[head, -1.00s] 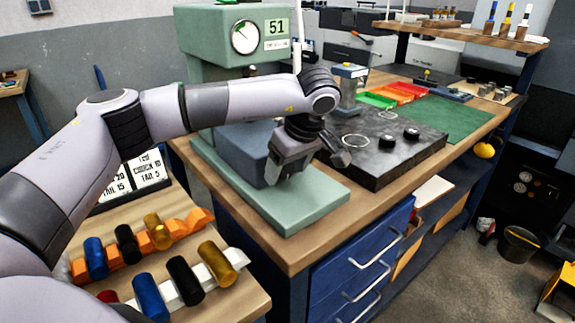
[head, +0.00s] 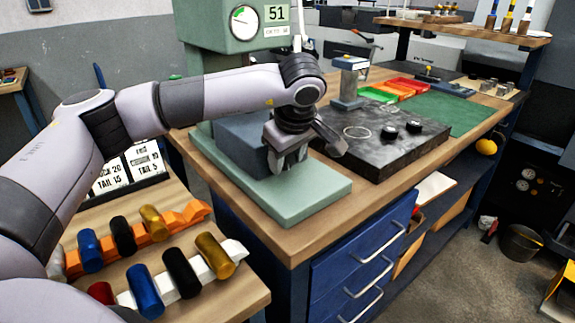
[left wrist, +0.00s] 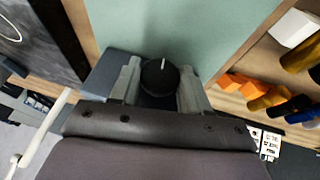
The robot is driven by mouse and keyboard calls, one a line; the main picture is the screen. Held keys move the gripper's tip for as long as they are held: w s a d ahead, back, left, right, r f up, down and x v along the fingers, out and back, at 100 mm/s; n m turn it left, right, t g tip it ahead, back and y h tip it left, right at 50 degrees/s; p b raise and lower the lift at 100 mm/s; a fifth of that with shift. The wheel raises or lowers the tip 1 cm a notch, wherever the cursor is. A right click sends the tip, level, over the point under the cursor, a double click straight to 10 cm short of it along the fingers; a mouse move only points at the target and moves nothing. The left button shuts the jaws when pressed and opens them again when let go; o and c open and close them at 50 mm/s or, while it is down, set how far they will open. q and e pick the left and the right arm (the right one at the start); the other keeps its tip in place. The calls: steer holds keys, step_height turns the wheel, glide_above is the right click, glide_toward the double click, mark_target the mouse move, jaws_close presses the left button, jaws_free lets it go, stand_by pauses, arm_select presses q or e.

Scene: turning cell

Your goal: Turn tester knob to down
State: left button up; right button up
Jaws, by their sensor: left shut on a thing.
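The tester is a green machine (head: 228,20) with a round gauge and a "51" plate, standing on the bench in the head view. Its grey block (head: 240,138) sits on a pale green base plate (head: 312,195). In the left wrist view the black knob (left wrist: 157,78) shows between the fingers, its white mark pointing to the top of the picture. My left gripper (head: 288,163) is at the block's front face, shut on the knob; its fingers also show in the left wrist view (left wrist: 160,85). In the head view the gripper hides the knob. My right gripper is not in view.
A dark slab (head: 385,145) with two black pucks lies right of the tester. Coloured cylinders rest on an orange rack (head: 188,217) and a white rack (head: 232,250) at lower left. Blue drawers (head: 350,275) are under the bench edge.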

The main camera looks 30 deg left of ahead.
arm_select(q)
steer(key=shift+s+f+t+h+b, duration=0.1)
steer(key=shift+f+t+h+b, duration=0.4)
steer(key=shift+b, duration=0.7)
steer(key=t+b, duration=0.2)
steer(key=b, duration=0.2)
steer(key=shift+s+a+r+n, duration=0.1)
steer(key=shift+r+n, duration=0.05)
steer(key=shift+n, duration=0.25)
steer(key=shift+r+t+h+b, duration=0.3)
steer(key=shift+t+b, duration=0.4)
steer(key=shift+b, duration=0.75)
steer(key=o, duration=0.9)
steer(key=shift+c, duration=0.2)
steer(key=shift+o, duration=0.7)
steer(key=shift+s, duration=0.1)
steer(key=v, duration=0.7)
